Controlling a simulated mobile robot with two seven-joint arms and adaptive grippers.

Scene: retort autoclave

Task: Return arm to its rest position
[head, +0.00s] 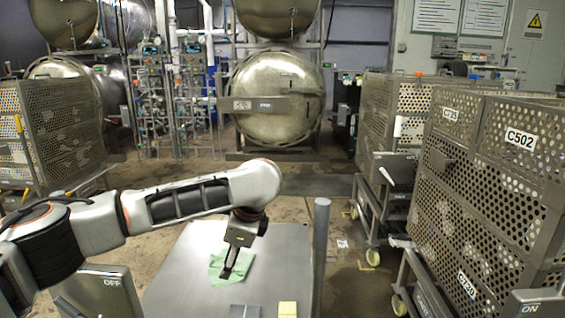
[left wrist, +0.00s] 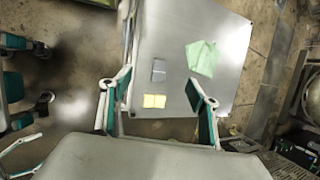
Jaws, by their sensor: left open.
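My left arm comes in from the left in the head view. Its gripper (head: 228,272) points down in front of a green cloth (head: 232,266) on a grey metal table (head: 185,268). In the left wrist view the two fingers of this gripper (left wrist: 158,86) are spread apart with nothing between them. The green cloth (left wrist: 202,58) lies flat beyond the right finger. Contact between the gripper and the table or cloth cannot be told. My right gripper is not in view.
A yellow pad (head: 288,309) and a grey pad (head: 245,311) lie on the table's near part. A grey post (head: 320,250) stands at its right edge. Perforated crates (head: 480,190) on wheeled carts stand at the right. A round steel autoclave (head: 272,100) is behind, with open floor before it.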

